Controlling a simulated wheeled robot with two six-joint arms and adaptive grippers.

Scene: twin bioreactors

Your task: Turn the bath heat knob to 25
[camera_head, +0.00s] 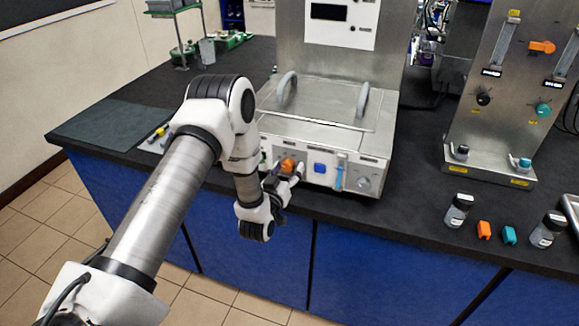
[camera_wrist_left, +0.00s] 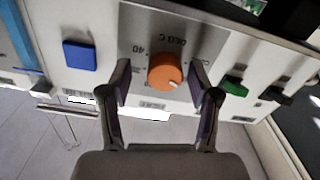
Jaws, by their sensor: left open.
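The bath heat knob is an orange round knob (camera_head: 288,165) on the front panel of the steel bath unit (camera_head: 330,100). In the left wrist view the orange knob (camera_wrist_left: 165,71) shows a white pointer mark, with "DEG C" and "40" printed near it. My left gripper (camera_head: 285,178) is at the panel in front of the knob. In the wrist view its two fingertips (camera_wrist_left: 160,80) stand apart on either side of the knob, with gaps visible on both sides. My right gripper is not in view.
The panel also bears a blue square button (camera_wrist_left: 79,55), a green switch (camera_wrist_left: 233,86) and a black switch (camera_wrist_left: 275,95) near the knob. A blue lever (camera_head: 339,172) and a grey knob (camera_head: 363,184) sit farther right. Bottles (camera_head: 459,211) stand on the dark bench to the right.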

